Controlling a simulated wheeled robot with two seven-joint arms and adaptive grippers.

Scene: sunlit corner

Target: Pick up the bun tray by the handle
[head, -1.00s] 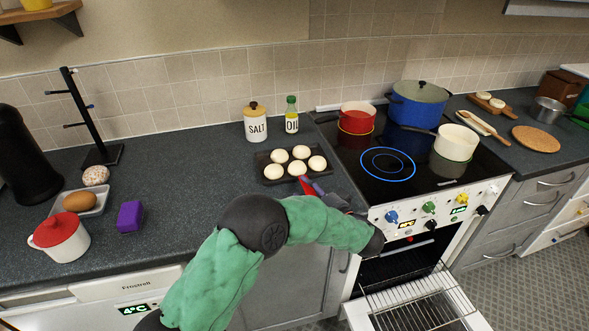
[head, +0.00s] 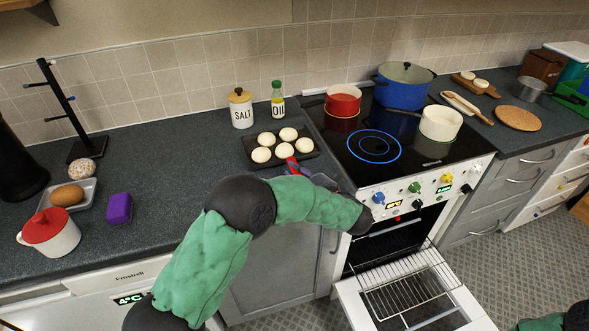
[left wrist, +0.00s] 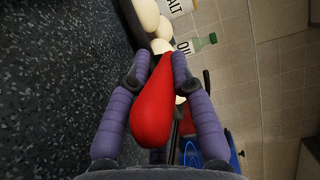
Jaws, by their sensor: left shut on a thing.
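The dark bun tray (head: 248,142) holds several pale round buns (head: 284,150) and appears to rest on the counter, left of the stove, in the head view. Its red handle (head: 291,161) points toward my left arm. My left gripper (head: 297,169) is shut on this handle at the near side of the tray. In the left wrist view the red handle (left wrist: 153,112) lies between the two purple fingers of the gripper (left wrist: 163,65), with buns (left wrist: 163,28) beyond. Most of the tray is hidden there. My right gripper is out of view.
A salt jar (head: 241,112) and oil bottle (head: 278,101) stand behind the tray. The stove (head: 349,170) is right of it, with a red pot (head: 343,101), blue pot (head: 405,90) and white pan (head: 441,125). The oven door (head: 400,310) hangs open.

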